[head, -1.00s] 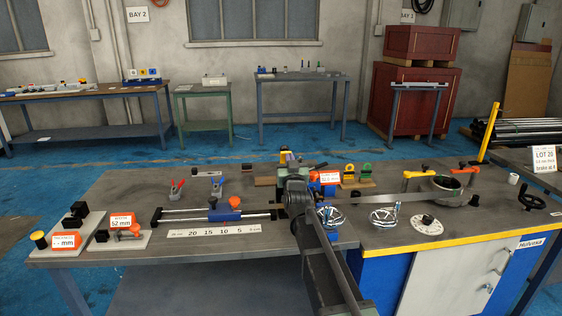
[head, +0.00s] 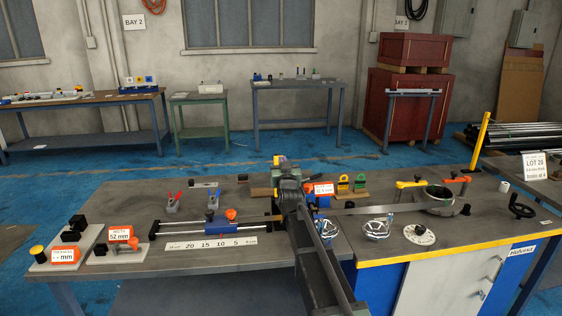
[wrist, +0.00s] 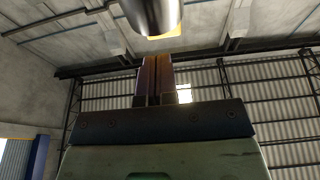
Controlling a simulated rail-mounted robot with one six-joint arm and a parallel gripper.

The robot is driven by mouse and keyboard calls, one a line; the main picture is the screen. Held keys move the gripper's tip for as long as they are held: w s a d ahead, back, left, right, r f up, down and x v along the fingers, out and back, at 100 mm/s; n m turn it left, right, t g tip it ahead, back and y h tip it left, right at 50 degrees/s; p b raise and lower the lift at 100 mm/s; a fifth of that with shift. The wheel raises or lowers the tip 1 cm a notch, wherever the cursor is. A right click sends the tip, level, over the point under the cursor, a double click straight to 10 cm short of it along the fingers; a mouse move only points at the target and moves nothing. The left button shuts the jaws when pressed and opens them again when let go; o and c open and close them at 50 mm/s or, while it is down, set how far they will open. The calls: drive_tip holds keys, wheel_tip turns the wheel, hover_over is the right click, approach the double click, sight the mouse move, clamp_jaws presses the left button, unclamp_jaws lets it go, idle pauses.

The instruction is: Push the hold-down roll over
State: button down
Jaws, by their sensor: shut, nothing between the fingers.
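My gripper (wrist: 159,80) shows in the wrist view with its two dark fingers together and nothing between them, against the roof and wall of the hall. A rounded grey metal part (wrist: 152,14) with a yellowish edge cuts into the top of that view; I cannot tell what it is. In the head view my arm reaches over the bench middle and hides its own fingertips. A metal strip runs right from there to a grey ring (head: 424,199), with a yellow lever (head: 410,184) beside it. I cannot single out the hold-down roll for certain; my arm may hide it.
Left of my arm lie a blue slide (head: 222,229) on rods and a scale strip (head: 210,243). Gauges with orange labels (head: 65,256) stand at the far left.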

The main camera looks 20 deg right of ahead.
drive_tip(key=s+a+r, duration=0.1)
drive_tip(key=s+a, duration=0.1)
drive_tip(key=s, duration=1)
drive_tip(key=s+a+f+n+g+y+p, duration=0.1)
drive_tip(key=s+f+g+p, duration=0.1)
drive_tip(key=s+f+g, duration=0.3)
drive_tip(key=s+a+f+g+y+p, duration=0.1)
drive_tip(key=s+a+f+g+y, duration=0.1)
drive_tip(key=f+g, duration=0.5)
drive_tip(key=s+a+r+g+p, duration=0.1)
drive_tip(key=s+g+p, duration=0.7)
drive_tip(key=s, duration=1.4)
drive_tip(key=shift+a+r+g, duration=0.15)
drive_tip(key=shift+a+g, duration=0.25)
drive_tip(key=shift+a, duration=0.5)
